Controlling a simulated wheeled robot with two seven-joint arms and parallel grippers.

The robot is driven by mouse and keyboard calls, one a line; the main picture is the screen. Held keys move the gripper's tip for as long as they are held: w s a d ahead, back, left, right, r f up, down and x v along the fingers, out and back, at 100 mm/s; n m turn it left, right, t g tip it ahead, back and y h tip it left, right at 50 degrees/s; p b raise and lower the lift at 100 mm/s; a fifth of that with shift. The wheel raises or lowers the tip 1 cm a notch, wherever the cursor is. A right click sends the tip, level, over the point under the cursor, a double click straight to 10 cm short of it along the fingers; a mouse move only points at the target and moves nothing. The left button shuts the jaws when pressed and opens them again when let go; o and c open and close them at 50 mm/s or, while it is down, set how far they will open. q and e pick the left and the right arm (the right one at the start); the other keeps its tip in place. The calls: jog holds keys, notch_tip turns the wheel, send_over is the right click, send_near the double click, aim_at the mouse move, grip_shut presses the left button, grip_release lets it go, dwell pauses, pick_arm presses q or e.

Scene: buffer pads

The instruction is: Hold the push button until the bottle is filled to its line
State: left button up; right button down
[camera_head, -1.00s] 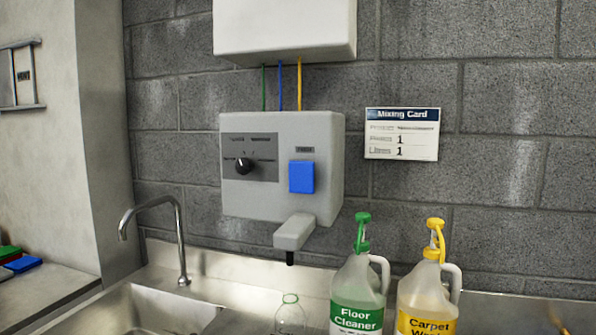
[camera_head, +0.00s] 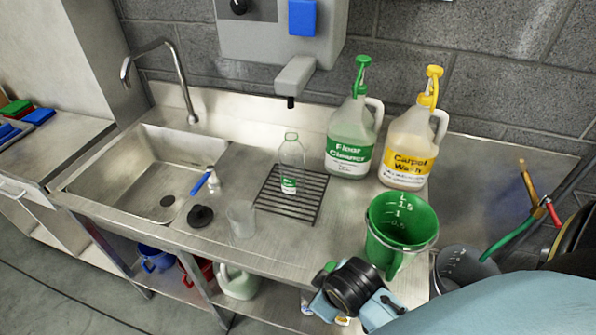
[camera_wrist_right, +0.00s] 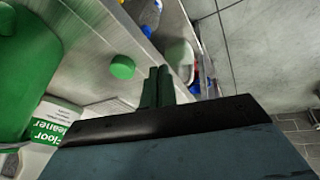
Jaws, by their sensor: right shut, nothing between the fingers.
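The blue push button (camera_head: 302,17) is on the grey wall dispenser (camera_head: 265,40), at the top of the head view. A small clear bottle (camera_head: 291,155) with a green label stands upright on a dark drain rack (camera_head: 312,205), below and close to the dispenser's spout (camera_head: 294,76). It looks clear; I cannot make out a liquid level or fill line. My right gripper (camera_wrist_right: 160,75) shows in the wrist view with its fingers together and empty. It is well away from the button, over the counter's front side in the head view. My left gripper is not in view.
A Floor Cleaner jug (camera_head: 347,150) and a Carpet Wash jug (camera_head: 405,160) stand right of the bottle. A green measuring pitcher (camera_head: 400,225) is near the front.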

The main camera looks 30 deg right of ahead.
aim_at(301, 19)
jog(key=w+d+r+n+t+h+p, duration=0.1)
jog(key=w+d+r+n+t+h, duration=0.15)
jog(key=w+r+n, duration=0.5)
jog(key=w+d+r+n+t+h, duration=0.2)
jog(key=w+r+n+t+h, duration=0.15)
jog(key=w+r, duration=0.7)
jog(key=w+r+n+h, duration=0.3)
jog(key=w+r+n, duration=0.2)
jog(key=r, duration=0.7)
jog(key=w+d+r+n+t+h+p, duration=0.1)
jog(key=w+r+n+h, duration=0.3)
jog(key=r, duration=0.8)
jog(key=shift+w+r+n, duration=0.3)
jog(key=shift+w+n, duration=0.2)
jog(key=shift+n, duration=0.5)
jog(key=p+x, duration=0.2)
jog(key=x, duration=1.2)
jog(key=shift+w, duration=0.2)
jog(key=shift+a+t, duration=0.1)
jog(key=shift+t, duration=0.2)
